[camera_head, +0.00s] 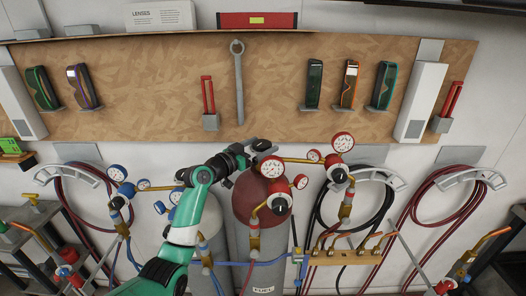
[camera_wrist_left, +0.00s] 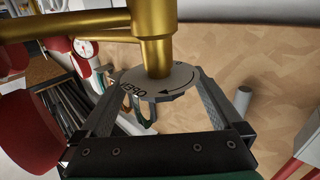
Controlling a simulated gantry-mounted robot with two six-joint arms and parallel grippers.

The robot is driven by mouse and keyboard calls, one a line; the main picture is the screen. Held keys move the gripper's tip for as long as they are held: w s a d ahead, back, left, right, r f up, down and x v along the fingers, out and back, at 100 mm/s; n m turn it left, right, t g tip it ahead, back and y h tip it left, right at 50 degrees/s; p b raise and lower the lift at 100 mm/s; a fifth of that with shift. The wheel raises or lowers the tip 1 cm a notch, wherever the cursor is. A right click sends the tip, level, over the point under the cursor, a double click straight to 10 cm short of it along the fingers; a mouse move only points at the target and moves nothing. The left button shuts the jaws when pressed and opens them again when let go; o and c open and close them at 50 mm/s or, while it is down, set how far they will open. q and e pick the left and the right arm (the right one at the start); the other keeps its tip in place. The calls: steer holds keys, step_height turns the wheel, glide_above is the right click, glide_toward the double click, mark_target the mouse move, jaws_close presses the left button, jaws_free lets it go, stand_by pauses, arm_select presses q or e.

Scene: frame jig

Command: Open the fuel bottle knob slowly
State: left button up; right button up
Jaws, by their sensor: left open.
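The fuel bottle (camera_head: 263,289) stands at the centre of the head view, grey with a dark red top (camera_head: 250,200) and a FUEL label. Its knob (camera_wrist_left: 160,82) is a grey disc marked OPEN with an arrow, on a gold stem, in the left wrist view. My left gripper (camera_head: 250,155) is at the top of the bottle. In the left wrist view its open fingers (camera_wrist_left: 162,95) lie on either side of the knob; I cannot tell whether they touch it. In the head view the gripper partly hides the knob area. My right gripper is not in view.
A second grey bottle (camera_head: 203,275) stands at left. Coiled hoses (camera_head: 360,205) hang on the wall. A wooden board (camera_head: 170,90) with goggles and a wrench (camera_head: 239,85) is behind.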

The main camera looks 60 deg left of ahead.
arm_select(q)
steer(key=shift+w+a, duration=0.15)
steer(key=shift+w, duration=0.4)
steer(key=shift+c, duration=0.3)
steer(key=c, duration=1.2)
steer(key=n+g+y+p, duration=0.2)
steer(key=y+p, duration=0.1)
steer(key=p, duration=0.4)
steer(key=shift+r+n+y, duration=0.15)
steer(key=shift+n+y, duration=0.25)
steer(key=shift+f+y+p, duration=0.2)
steer(key=shift+y+p, duration=0.1)
steer(key=shift+a, duration=0.1)
